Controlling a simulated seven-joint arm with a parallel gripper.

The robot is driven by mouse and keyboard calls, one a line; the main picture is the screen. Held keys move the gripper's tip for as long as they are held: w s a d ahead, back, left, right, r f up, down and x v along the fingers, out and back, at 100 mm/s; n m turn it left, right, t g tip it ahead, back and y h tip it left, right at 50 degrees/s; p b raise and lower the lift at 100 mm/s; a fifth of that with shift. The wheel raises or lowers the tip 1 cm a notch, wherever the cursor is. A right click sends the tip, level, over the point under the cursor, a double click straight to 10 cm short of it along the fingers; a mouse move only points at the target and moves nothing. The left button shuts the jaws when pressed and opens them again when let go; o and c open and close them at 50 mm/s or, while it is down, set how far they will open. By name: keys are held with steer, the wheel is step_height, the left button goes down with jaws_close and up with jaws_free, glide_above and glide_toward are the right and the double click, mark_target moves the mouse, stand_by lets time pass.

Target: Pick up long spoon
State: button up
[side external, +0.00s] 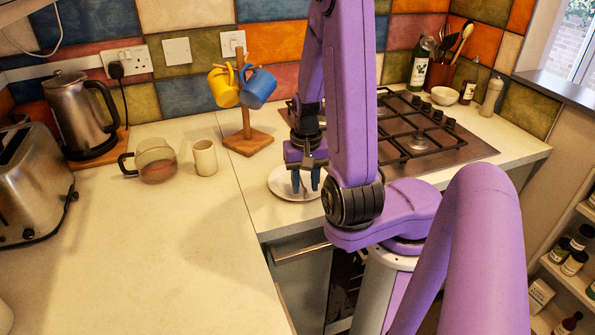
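Long-handled utensils stand in a brown holder (437,75) at the back right, by the tiled wall. One is a wooden spoon (465,34) with its head up. I cannot tell which of them is the long spoon. My gripper (305,184) points down over a white plate (284,191) near the counter's front edge, far from the holder. My purple arm hides part of the plate's right side.
A mug tree (247,140) with a yellow mug (223,88) and a blue mug (259,88) stands behind my gripper. A hob (460,150) lies right, with bottles and a white bowl (444,96) behind. The left counter (150,255) is mostly clear.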

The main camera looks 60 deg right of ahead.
steer(key=shift+f, duration=0.45)
jaws_close()
steer(key=shift+r, duration=0.1)
